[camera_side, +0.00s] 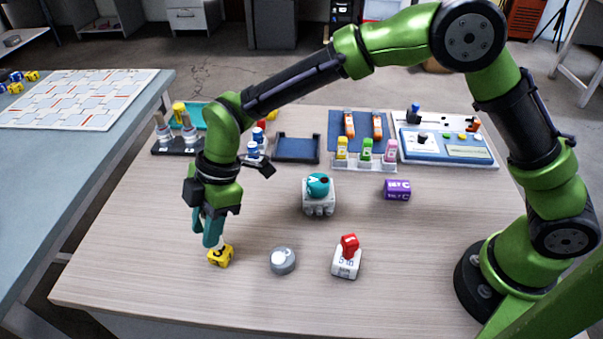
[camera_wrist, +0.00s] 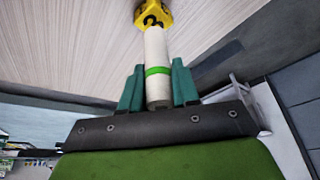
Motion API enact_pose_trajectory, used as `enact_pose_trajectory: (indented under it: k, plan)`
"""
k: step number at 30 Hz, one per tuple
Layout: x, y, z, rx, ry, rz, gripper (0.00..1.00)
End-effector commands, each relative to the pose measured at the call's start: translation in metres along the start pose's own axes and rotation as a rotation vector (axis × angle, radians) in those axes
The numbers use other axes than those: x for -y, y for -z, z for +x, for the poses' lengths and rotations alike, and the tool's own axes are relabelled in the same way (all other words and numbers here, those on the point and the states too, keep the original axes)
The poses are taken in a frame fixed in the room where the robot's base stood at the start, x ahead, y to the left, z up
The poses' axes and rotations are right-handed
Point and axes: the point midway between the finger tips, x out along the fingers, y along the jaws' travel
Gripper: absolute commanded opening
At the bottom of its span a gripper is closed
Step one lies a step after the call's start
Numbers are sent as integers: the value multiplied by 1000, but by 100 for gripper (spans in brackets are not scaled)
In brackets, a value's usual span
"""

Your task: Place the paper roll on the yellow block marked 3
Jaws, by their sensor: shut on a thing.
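The paper roll (camera_wrist: 156,48) is a white cylinder with a green band. My gripper (camera_side: 213,238) has its teal fingers shut on the roll at the band, as the wrist view shows. In the side view the fingers point down at the table's left front and hide most of the roll. The yellow block (camera_side: 221,257) with dark markings is right below the fingers. The block also shows in the wrist view (camera_wrist: 152,15), at the roll's far end. The roll's end is at the block's top; I cannot tell whether they touch.
A grey round knob (camera_side: 283,261) and a white block with a red top (camera_side: 347,257) stand to the right. Trays and a blue panel (camera_side: 447,147) line the table's back.

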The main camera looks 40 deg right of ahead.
Motion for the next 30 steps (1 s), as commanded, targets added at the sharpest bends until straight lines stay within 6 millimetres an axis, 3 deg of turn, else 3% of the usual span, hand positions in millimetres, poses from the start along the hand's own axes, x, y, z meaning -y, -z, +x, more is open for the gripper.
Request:
enact_pose_trajectory:
  k: [3,14,15,20,30]
  plan:
    - [0,-6,15,0,1,1,1]
    - [0,-8,19,-1,0,0,1]
    - [0,-8,20,-1,0,0,32]
    - [0,-8,19,-1,-1,-1,56]
    - [0,-6,16,-2,-3,-2,56]
